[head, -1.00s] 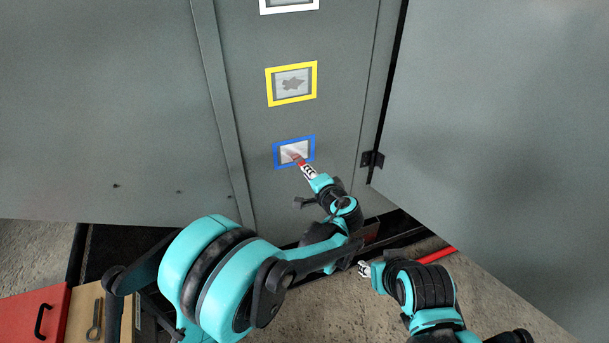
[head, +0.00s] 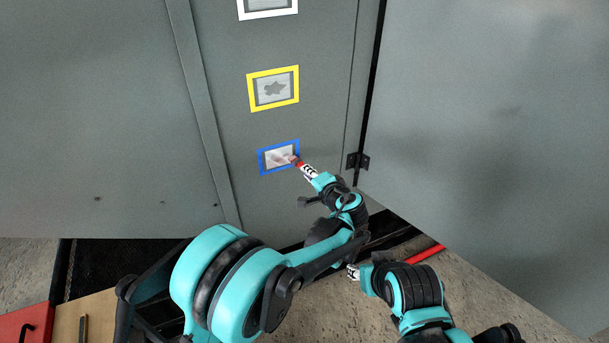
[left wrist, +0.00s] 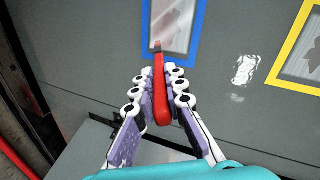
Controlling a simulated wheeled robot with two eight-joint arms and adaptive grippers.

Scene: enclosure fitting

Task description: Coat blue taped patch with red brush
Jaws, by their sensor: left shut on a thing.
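The blue taped patch (head: 279,157) is a pale rectangle framed in blue tape, low on the grey cabinet panel, with darker, pinkish marks. My left gripper (head: 310,172) is shut on the red brush (head: 299,162), whose tip is at the patch's right side in the head view. In the left wrist view the red handle (left wrist: 160,95) runs between the fingers (left wrist: 159,95), and the tip overlaps the patch (left wrist: 172,25) near its lower edge. Actual contact is unclear. My right gripper (head: 353,272) is low at centre, its jaw opening unclear.
A yellow taped patch (head: 274,78) with a dark blotch and a white taped frame (head: 266,14) are above. An open grey door (head: 490,120) stands at right, with a hinge (head: 357,161). A red case (head: 22,325) lies at lower left.

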